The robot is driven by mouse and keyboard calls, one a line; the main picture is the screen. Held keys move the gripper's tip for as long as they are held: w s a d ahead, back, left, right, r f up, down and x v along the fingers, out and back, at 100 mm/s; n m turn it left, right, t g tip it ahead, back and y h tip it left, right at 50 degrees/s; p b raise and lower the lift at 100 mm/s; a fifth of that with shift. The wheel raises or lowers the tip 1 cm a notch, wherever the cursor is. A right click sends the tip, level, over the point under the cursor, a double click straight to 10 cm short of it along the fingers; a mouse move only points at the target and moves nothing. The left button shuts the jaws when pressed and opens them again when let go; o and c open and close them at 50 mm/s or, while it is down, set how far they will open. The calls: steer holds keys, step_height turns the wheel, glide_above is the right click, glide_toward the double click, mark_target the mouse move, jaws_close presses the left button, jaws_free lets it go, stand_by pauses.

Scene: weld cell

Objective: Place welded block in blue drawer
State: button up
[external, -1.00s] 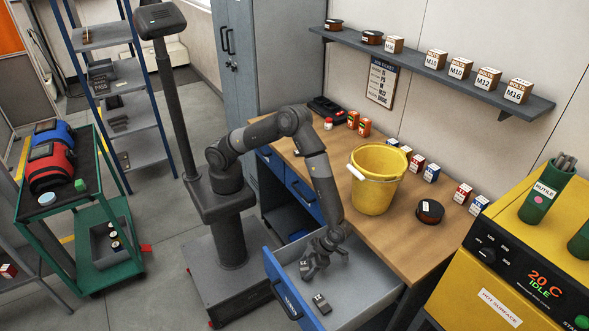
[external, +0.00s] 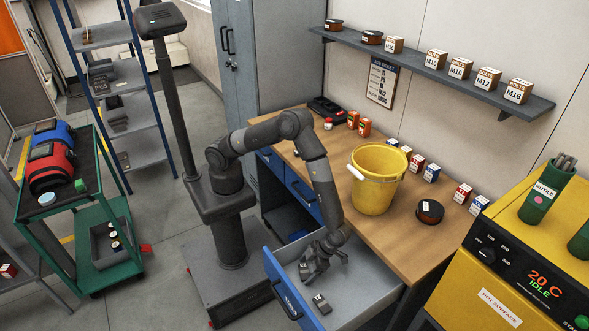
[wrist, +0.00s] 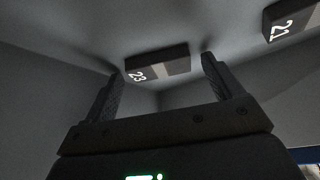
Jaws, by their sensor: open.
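The blue drawer (external: 287,292) is pulled out below the workbench; its front is blue and its inside grey. My gripper (external: 322,268) is inside it, pointing down, with its fingers apart. One small grey block (external: 321,303) lies on the drawer floor near the front. Another dark block marked 21 (wrist: 292,22) lies to the upper right. I cannot tell which number the block in the external view bears.
The workbench (external: 385,236) above the drawer holds a yellow bucket (external: 375,190), a dark spool (external: 430,211) and several small boxes. A yellow oven (external: 480,290) stands at the right. A green cart (external: 90,215) is at the left. The drawer walls are close around my gripper.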

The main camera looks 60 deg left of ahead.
steer(key=v, duration=1.2)
steer(key=shift+r, duration=0.2)
